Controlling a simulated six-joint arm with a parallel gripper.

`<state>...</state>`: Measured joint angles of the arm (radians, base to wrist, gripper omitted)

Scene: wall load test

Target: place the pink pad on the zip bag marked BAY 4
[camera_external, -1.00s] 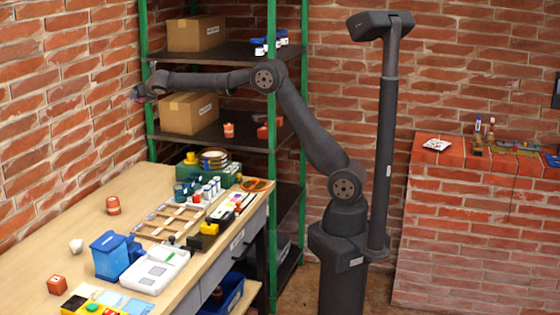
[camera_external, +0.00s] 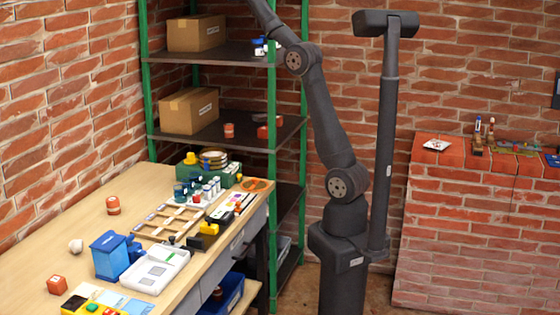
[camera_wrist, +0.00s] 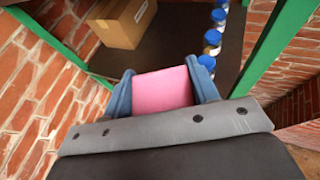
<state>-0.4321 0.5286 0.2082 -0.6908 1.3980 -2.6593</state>
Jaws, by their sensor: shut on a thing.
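My gripper (camera_wrist: 161,78) shows in the wrist view, with its two blue fingers shut on the pink pad (camera_wrist: 164,92). The pad sits flat-faced between the fingers, and its lower part is hidden by the grey gripper body. A dark shelf with a box and jars lies beyond it. In the external view my arm reaches up past the top edge, so gripper and pad are out of that picture. I cannot make out a zip bag marked BAY 4 in either view.
The green-posted shelf holds a cardboard box (camera_wrist: 122,22) and several blue-lidded jars (camera_wrist: 212,40). The workbench (camera_external: 55,240) is crowded along its right side and clearer at left. A brick ledge (camera_external: 462,152) at right carries small items.

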